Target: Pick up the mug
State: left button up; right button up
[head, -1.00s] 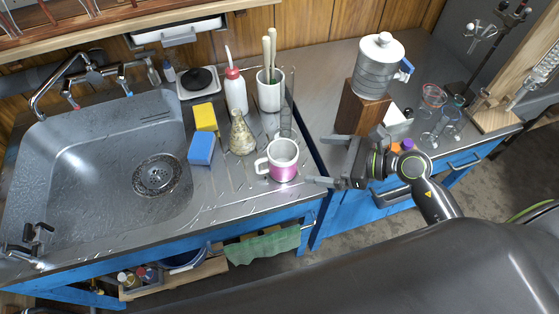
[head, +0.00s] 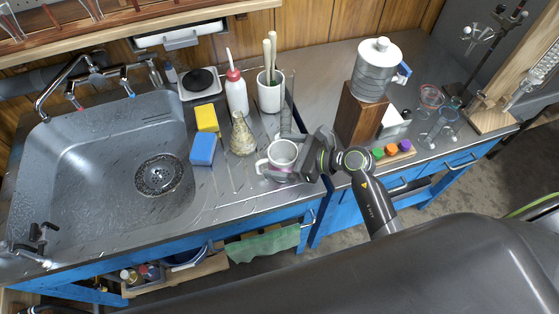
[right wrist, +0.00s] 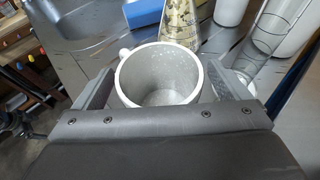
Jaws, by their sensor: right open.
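The mug (head: 281,154) stands upright on the metal drainboard right of the sink, white inside, its handle to the left. The right wrist view shows its white rim and empty inside (right wrist: 160,78). My right gripper (head: 284,158) is open with one finger on either side of the mug, reaching from the right. In the right wrist view the gripper (right wrist: 165,88) has its fingers left and right of the mug; I cannot tell if they touch it. The mug's lower body is partly hidden by the near finger. My left gripper is not in view.
A glass flask (head: 242,139), a blue sponge (head: 203,149) and a yellow sponge (head: 207,118) stand left of the mug. A tall glass cylinder (head: 287,110) and a white holder (head: 270,94) stand behind. A wooden block (head: 357,115) bears a metal container at right.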

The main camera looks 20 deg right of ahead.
jog(key=shift+w+a+f, duration=0.2)
jog(key=shift+a, duration=0.05)
jog(key=shift+c, duration=0.2)
jog(key=c, duration=1.2)
jog(key=shift+r, duration=0.1)
jog(key=shift+r, duration=0.1)
notch_tip(320, 180, up, 10)
jog(key=s+d+r, duration=0.6)
jog(key=d+r, duration=0.1)
jog(key=shift+d, duration=0.2)
